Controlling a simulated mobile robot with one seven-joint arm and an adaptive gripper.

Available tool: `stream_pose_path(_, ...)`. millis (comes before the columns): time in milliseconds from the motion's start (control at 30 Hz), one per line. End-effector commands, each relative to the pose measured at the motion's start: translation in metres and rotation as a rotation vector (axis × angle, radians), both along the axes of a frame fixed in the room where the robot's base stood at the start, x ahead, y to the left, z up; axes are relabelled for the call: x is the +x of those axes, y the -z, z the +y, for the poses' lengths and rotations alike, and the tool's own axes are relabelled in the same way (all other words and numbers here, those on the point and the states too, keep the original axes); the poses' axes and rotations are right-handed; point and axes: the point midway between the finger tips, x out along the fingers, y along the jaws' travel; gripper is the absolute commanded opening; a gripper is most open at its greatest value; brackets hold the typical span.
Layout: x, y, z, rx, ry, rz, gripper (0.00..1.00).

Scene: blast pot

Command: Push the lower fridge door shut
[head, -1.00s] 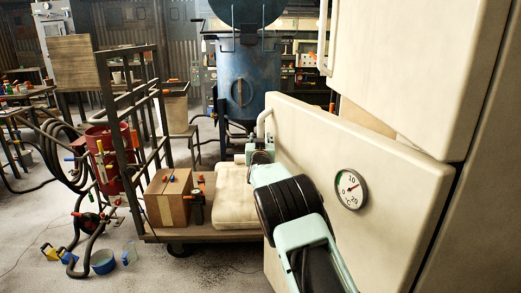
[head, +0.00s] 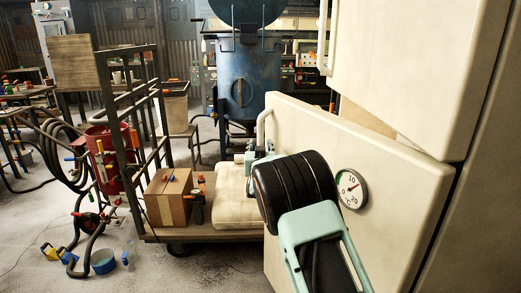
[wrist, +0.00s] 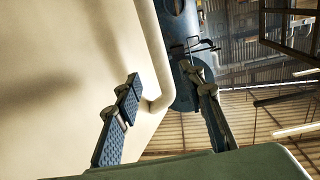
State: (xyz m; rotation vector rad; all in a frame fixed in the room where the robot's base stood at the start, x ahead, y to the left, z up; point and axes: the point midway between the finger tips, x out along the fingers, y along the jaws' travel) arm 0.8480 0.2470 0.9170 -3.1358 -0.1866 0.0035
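The lower fridge door (head: 395,205) is a cream panel with a round dial thermometer (head: 351,189), standing ajar below the upper door. Its tubular handle (head: 264,127) is at the far left edge and shows in the wrist view (wrist: 151,45) as a bent tube. My gripper (head: 256,154) is by that edge, just below the handle, partly hidden by my arm. In the wrist view my gripper (wrist: 168,88) is open, with one finger over the door face and the other past the handle. The handle's lower bend appears between the fingers; I cannot tell whether anything touches.
The cream upper door (head: 405,70) overhangs the lower one. A flat cart (head: 215,236) with a cardboard box (head: 167,196) and a pale sack (head: 232,208) stands close left of the lower door. A blue blast pot (head: 244,85) is behind.

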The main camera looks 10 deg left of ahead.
Motion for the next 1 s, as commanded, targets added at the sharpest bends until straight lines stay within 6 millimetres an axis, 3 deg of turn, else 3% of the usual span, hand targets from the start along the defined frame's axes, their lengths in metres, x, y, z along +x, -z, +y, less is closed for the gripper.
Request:
stream_pose_path(400, -0.025, 0.0, -0.004, 0.0, 0.001, 0.001, 0.37)
stream_pose_path(867, -0.028, -0.001, -0.004, 0.0, 0.001, -0.001, 0.37)
stream_pose_path(967, -0.028, -0.018, -0.002, -0.003, 0.005, -0.022, 0.37)
stream_pose_path(1000, -0.028, -0.033, 0.0, -0.005, 0.011, -0.041, 0.37)
